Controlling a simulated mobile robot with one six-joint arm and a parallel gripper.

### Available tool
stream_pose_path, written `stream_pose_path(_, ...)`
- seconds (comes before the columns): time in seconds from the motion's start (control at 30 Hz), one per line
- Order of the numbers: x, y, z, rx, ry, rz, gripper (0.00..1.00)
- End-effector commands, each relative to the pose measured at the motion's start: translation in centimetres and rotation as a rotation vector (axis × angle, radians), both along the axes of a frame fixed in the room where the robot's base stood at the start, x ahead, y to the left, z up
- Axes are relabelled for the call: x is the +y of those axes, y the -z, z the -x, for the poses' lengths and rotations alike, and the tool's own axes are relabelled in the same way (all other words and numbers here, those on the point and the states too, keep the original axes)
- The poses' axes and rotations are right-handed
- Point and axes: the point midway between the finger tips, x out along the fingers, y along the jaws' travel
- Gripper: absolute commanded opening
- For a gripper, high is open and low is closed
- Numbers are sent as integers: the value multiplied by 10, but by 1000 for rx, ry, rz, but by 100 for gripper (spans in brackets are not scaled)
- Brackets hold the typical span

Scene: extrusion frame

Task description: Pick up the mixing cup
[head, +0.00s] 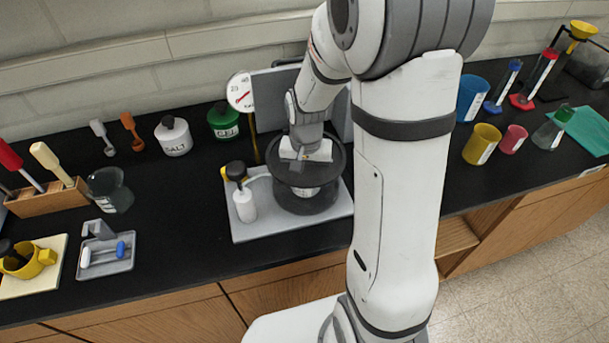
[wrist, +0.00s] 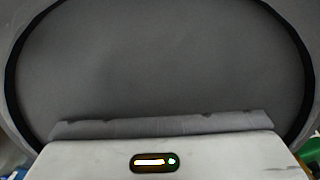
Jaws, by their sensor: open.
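A dark grey round vessel (head: 285,196) with a thick rim stands on a light grey tray on the black bench. A pale, marked patch (head: 305,192) shows low on its front; I cannot tell whether it is a label or a cup seen through the wall. No mixing cup can be made out for certain. My gripper (head: 306,160) is open, pointing down at the vessel's mouth, and hides part of it. In the wrist view a plain grey round surface inside a black rim (wrist: 308,70) fills the picture; my gripper's pale body covers the bottom, and its fingertips are not clear.
A white bottle (head: 244,204) with a dark top stands close left of the vessel, on the tray (head: 290,230). A dial gauge (head: 240,92) and a grey panel (head: 275,85) stand behind. Yellow (head: 481,143) and blue (head: 471,98) cups stand at right; a glass beaker (head: 110,190) at left.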

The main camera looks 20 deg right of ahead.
Motion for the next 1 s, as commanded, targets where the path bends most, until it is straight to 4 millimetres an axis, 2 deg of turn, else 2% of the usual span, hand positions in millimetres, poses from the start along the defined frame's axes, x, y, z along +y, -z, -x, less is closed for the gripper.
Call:
stream_pose_path(0.27,0,4,0,-1,-1,0,88)
stream_pose_path(0.83,1,4,0,-1,-2,0,42)
stream_pose_path(1.0,1,4,0,-1,-2,0,40)
